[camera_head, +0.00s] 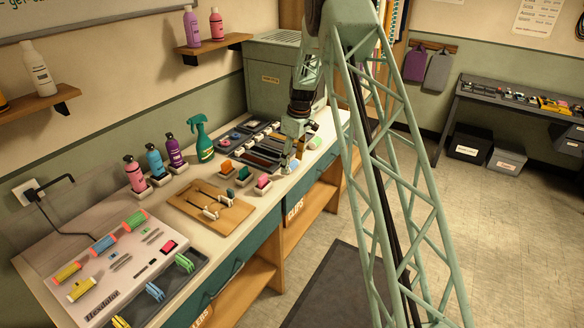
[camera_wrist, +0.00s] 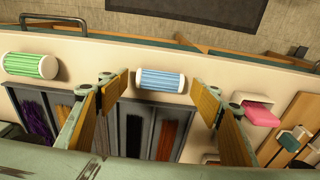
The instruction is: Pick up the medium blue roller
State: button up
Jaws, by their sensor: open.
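A blue striped roller (camera_wrist: 161,80) with white ends lies on the counter's front strip, in the upper middle of the wrist view. My gripper (camera_wrist: 166,100) is open and empty, with one finger to either side of the roller's place in the picture. I cannot tell its height above the roller. Another blue roller (camera_head: 104,243) lies on the pale board at the near left in the head view.
A green roller (camera_wrist: 30,65) lies left of the blue one. A dark compartment tray (camera_wrist: 133,140) with coloured strands lies just behind them. A pink-topped block (camera_wrist: 258,114) and a wooden board (camera_wrist: 302,112) are to the right. A green spray bottle (camera_head: 201,140) stands upright.

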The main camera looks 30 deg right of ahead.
aim_at(292, 163)
jog(key=shift+c, duration=0.2)
jog(key=c, duration=0.9)
jog(key=shift+r, duration=0.2)
jog(key=shift+r, duration=1.65)
jog(key=s+a, duration=0.2)
jog(key=s, duration=0.3)
jog(key=s+a+r, duration=0.1)
jog(key=s+a, duration=0.1)
jog(key=s, duration=0.2)
jog(key=s+a, duration=0.2)
jog(key=s, duration=0.3)
jog(key=shift+s+a+r, duration=0.15)
jog(key=shift+s+a, duration=0.15)
